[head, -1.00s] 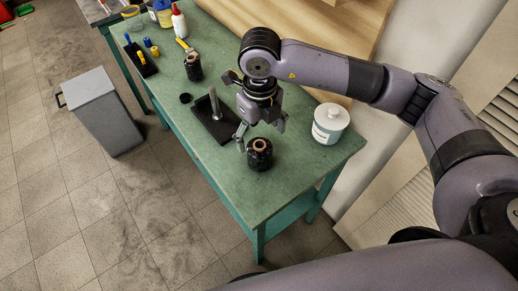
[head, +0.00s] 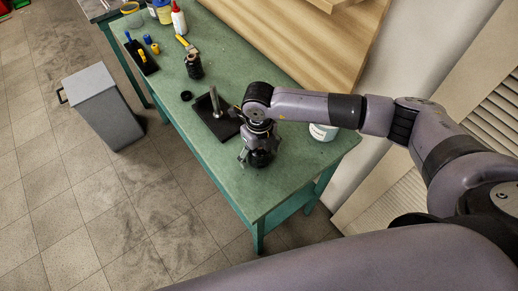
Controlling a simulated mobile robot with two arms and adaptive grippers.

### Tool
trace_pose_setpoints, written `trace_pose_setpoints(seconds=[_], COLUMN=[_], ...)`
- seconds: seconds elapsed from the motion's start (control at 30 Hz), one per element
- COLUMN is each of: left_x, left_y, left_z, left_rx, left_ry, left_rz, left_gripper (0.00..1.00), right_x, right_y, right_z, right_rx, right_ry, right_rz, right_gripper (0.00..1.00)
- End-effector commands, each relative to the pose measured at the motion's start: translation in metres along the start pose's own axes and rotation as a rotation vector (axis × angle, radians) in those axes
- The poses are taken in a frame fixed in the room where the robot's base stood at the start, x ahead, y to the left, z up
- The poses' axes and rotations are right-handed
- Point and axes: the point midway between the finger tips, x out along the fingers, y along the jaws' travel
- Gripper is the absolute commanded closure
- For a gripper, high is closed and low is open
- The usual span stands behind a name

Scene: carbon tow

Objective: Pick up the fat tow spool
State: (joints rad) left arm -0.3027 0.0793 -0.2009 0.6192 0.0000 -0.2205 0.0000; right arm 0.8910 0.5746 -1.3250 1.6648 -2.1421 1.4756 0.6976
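The fat tow spool (head: 260,159), a wide black spool, stands upright near the front right part of the green table (head: 300,178). My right gripper (head: 259,153) is directly over it, pointing down, with its fingers spread to either side of the spool's upper part. The gripper hides the spool's top and brown core. I cannot tell whether the fingers touch it. A slimmer black spool (head: 194,68) stands farther back. My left gripper is not in view.
A black plate with an upright metal rod (head: 215,103) stands just left of my gripper. A white tub (head: 323,132) is partly hidden behind my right arm. A grey bin (head: 103,108) stands on the floor.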

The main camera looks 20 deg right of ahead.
Motion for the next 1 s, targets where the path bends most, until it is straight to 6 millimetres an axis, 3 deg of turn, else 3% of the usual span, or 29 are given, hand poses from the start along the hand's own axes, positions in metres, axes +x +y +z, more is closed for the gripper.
trace_pose_setpoints(seconds=[0.13, 1.0], left_x=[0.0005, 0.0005], left_y=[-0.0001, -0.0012], left_z=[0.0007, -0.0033], left_rx=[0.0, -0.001], left_ry=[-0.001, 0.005], left_rz=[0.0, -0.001], left_gripper=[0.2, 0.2], right_x=[0.0002, -0.0003], right_y=[0.0001, 0.0001], right_z=[-0.0001, -0.0001], right_rx=[0.0, 0.0], right_ry=[0.0, 0.0], right_rz=[0.0, 0.0], right_gripper=[0.21, 0.79])
